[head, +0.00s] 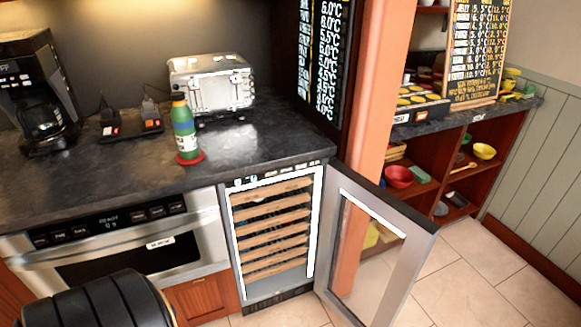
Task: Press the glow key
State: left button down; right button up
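The microwave drawer (120,240) is built into the counter front at the lower left, with a steel face and a dark window. Its black control panel (110,219) runs along the top, with a small display and several dark keys on both sides. The key labels are too small to read, so I cannot tell which is the glow key. A black, ribbed, rounded part at the bottom left, seemingly my arm, covers the drawer's lower front. No fingertips of my left or right gripper show.
A wine cooler (272,228) stands right of the drawer, its glass door (375,245) swung open into the floor space. Open shelves (460,165) are at right. Tile floor (470,275) is clear there.

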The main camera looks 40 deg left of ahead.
aim_at(303, 166)
jog(key=l+u, duration=0.2)
jog(key=u, duration=0.15)
jog(key=l+u, duration=0.45)
jog(key=u, duration=0.2)
